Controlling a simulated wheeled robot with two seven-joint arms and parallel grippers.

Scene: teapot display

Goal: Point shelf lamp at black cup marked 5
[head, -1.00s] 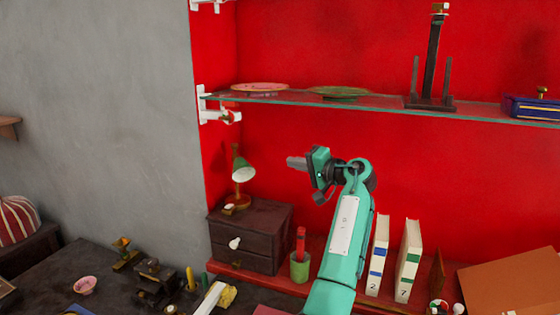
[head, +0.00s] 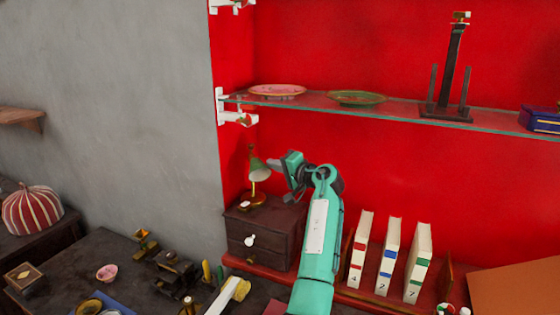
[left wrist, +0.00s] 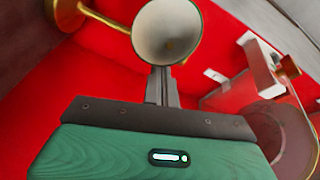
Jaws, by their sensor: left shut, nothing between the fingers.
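The shelf lamp (head: 258,170) has a green shade and a brass base and stands on the small dark drawer chest at the shelf's left end. In the left wrist view its pale shade opening (left wrist: 167,30) faces the camera. My left gripper (head: 273,164) is shut and empty, its tips right beside the shade's right side. In the left wrist view the shut fingers (left wrist: 162,82) overlap the shade's lower edge; I cannot tell whether they touch. I cannot make out a black cup marked 5. My right gripper is not in view.
The drawer chest (head: 264,234) has a white knob. A glass shelf (head: 400,112) with plates runs above my arm. Numbered books (head: 388,258) stand to the right. Small items, including a pink bowl (head: 107,273), crowd the dark table at lower left.

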